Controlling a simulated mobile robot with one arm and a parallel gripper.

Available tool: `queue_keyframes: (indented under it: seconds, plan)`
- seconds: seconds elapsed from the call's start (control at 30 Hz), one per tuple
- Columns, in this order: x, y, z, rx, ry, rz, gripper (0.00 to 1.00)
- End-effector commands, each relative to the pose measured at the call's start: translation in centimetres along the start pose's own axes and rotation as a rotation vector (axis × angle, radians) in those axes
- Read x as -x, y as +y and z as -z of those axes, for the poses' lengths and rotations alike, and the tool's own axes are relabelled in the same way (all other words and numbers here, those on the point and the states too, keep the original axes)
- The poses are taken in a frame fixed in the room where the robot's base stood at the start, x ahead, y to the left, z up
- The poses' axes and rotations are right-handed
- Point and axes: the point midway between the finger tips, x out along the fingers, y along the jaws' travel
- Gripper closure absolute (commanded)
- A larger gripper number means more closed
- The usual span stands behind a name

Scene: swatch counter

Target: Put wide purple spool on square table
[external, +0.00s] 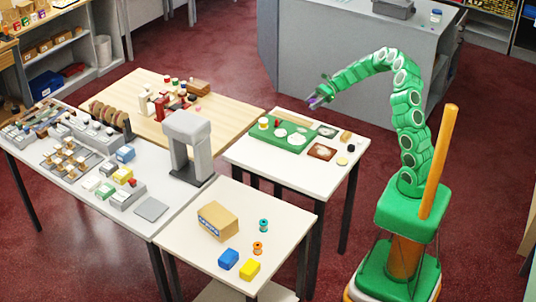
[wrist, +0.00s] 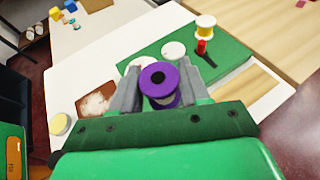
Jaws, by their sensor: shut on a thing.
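The wide purple spool (wrist: 159,82) is between the two grey fingers of my gripper (wrist: 158,90) in the wrist view, its round top facing the camera. In the external view my gripper (external: 319,99) is held in the air above the back edge of the small white table with a green mat (external: 245,151), and only a bit of purple (external: 312,101) shows at its tip. Another small white table (external: 176,241) stands at the front. Both look roughly square; I cannot tell which one the task names.
The green mat (external: 262,138) bears white discs and small spools. A tan box (external: 218,221), teal and orange spools, and blue and yellow blocks stand on the front table, with bare patches around them. A grey arch (external: 187,143) rises on the long table nearby.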

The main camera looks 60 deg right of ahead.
Motion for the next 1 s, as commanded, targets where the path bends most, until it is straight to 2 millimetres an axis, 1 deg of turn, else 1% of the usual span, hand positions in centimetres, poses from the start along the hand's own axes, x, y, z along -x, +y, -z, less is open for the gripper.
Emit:
queue_keyframes:
  seconds: [0.13, 0.33, 0.47, 0.57, 0.67, 0.7, 0.87, 0.9, 1.0]
  plan:
    - [0.1, 0.5, -0.1, 0.000, -0.001, -0.001, 0.83]
    - [0.1, 0.5, -0.2, 0.000, 0.000, -0.001, 0.83]
    - [-1.0, 0.8, -0.6, 0.003, 0.000, -0.010, 0.83]
    - [-3.1, 1.2, -1.3, 0.009, 0.000, -0.025, 0.83]
    - [-6.1, 2.0, -2.3, 0.019, 0.001, -0.047, 0.83]
    - [-7.4, 2.4, -2.8, 0.023, 0.000, -0.057, 0.83]
    - [-12.4, 4.2, -4.4, 0.038, 0.000, -0.091, 0.83]
    - [-13.7, 4.8, -4.8, 0.042, 0.000, -0.102, 0.83]
    - [-16.6, 6.4, -5.8, 0.050, -0.002, -0.126, 0.83]
